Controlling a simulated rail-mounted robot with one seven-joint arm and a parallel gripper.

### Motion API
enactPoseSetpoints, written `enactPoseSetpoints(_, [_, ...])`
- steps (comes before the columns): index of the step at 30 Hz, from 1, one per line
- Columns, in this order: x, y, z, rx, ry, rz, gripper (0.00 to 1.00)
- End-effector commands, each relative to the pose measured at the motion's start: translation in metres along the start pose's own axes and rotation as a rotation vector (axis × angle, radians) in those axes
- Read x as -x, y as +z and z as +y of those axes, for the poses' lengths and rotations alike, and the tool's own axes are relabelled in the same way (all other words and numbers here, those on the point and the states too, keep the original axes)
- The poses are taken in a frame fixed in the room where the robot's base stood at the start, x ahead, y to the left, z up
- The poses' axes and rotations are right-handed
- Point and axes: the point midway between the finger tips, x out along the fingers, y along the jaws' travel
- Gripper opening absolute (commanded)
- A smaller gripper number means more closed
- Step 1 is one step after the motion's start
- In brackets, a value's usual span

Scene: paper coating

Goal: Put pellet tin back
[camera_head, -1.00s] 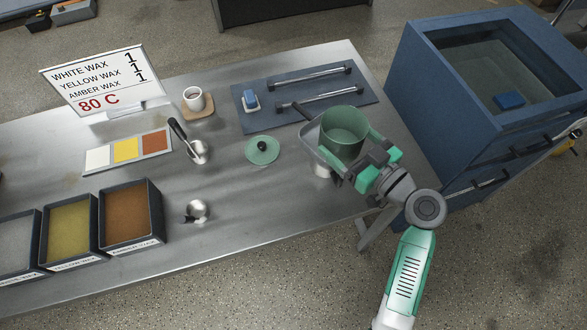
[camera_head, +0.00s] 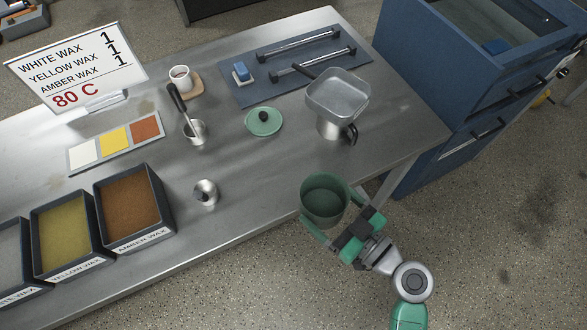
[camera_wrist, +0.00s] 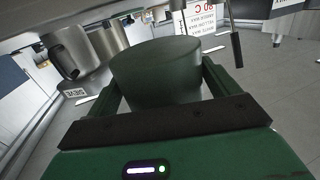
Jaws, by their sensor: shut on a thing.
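The pellet tin, a green open-topped cylinder (camera_head: 324,199), is held upright between the fingers of my gripper (camera_head: 335,215). My gripper is shut on it, at the front edge of the steel table on the right. In the wrist view the tin (camera_wrist: 157,75) fills the middle between the two fingers, and its side hides what lies beyond. A round green lid with a black knob (camera_head: 263,122) lies on the table behind and left of the tin.
A square metal pan (camera_head: 339,93) sits on a metal pot with a black handle (camera_head: 332,128), behind the tin. A small metal cup (camera_head: 205,193) stands to the left. Wax bins (camera_head: 133,207) line the left front. A blue cabinet (camera_head: 430,75) stands right of the table (camera_head: 265,215).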

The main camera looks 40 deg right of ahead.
Motion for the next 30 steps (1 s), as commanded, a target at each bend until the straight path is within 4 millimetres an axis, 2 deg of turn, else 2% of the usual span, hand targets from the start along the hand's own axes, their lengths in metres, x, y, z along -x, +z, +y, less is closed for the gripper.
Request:
enactPoseSetpoints(1, [-0.017,-0.002,0.005,0.003,-0.003,0.006,0.54])
enactPoseSetpoints(6, [-0.069,0.002,0.023,0.002,-0.003,0.005,0.54])
enactPoseSetpoints(12, [-0.117,0.004,0.039,0.002,-0.003,0.003,0.54])
enactPoseSetpoints(15, [-0.128,0.005,0.043,0.002,-0.001,0.002,0.54])
enactPoseSetpoints(20, [-0.131,0.006,0.044,0.001,-0.001,0.001,0.54])
enactPoseSetpoints(27, [-0.132,0.04,0.044,-0.001,-0.001,0.0,0.54])
enactPoseSetpoints(30, [-0.132,0.041,0.044,0.002,-0.002,0.001,0.54])
